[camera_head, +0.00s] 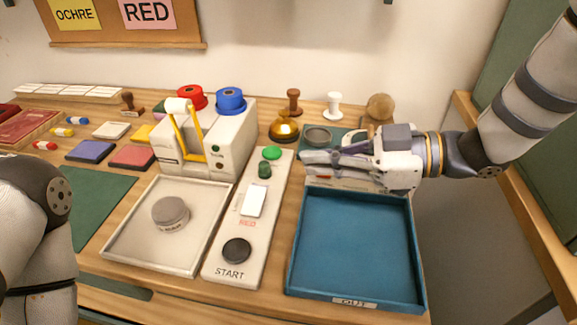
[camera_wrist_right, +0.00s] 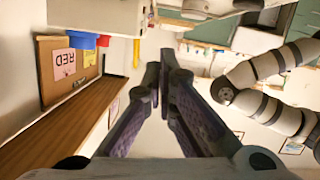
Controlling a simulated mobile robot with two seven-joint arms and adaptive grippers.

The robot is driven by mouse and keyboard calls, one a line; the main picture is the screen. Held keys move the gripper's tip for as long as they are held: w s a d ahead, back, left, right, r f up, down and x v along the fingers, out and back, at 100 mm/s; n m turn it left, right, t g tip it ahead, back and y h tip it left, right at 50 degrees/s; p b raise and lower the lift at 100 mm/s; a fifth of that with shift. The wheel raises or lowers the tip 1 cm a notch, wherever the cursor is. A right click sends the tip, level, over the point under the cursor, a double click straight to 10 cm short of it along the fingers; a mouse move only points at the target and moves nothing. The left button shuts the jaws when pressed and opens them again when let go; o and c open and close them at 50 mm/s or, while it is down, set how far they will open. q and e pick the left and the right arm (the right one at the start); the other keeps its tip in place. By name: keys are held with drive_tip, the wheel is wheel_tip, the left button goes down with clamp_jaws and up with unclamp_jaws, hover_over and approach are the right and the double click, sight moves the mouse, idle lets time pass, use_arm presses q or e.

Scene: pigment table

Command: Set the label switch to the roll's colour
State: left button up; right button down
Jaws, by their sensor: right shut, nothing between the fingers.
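A pale panel (camera_head: 219,262) holds a white rocker-like switch (camera_head: 253,201), with red lettering "RED" just below it. A dark green knob (camera_head: 264,170) and a brighter green disc (camera_head: 272,153) are at its far end, and a black START button (camera_head: 236,250) at its near end. Left of it, the white machine (camera_head: 225,150) has a yellow arm by a whitish roll (camera_head: 177,105). Red (camera_head: 191,97) and blue (camera_head: 230,100) spools stand on or behind it. My right gripper (camera_head: 304,161), also in the wrist view (camera_wrist_right: 165,60), is shut and empty, right of the panel's far end. My left gripper is out of view.
A blue tray (camera_head: 292,247) marked OUT lies right of the panel. A white tray (camera_head: 118,248) with a grey tin (camera_head: 171,213) lies left. A brass bell-like dome (camera_head: 284,129) and stamps stand behind. A board sign reads RED (camera_head: 147,12).

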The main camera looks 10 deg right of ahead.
hover_over(269, 197)
drive_tip(key=f, duration=0.2)
drive_tip(key=shift+s+a+f+b, duration=0.2)
drive_tip(key=shift+s+f+b, duration=0.1)
drive_tip(key=shift+b, duration=0.05)
drive_tip(key=f, duration=0.2)
drive_tip(key=shift+w+d+f, duration=0.1)
drive_tip(key=shift+w+f, duration=0.15)
drive_tip(key=shift+f, duration=0.1)
drive_tip(key=shift+w+f, duration=0.1)
drive_tip(key=shift+f, duration=0.35)
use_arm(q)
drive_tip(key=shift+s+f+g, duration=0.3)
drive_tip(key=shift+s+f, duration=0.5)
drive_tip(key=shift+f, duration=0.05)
use_arm(e)
drive_tip(key=shift+d, duration=0.1)
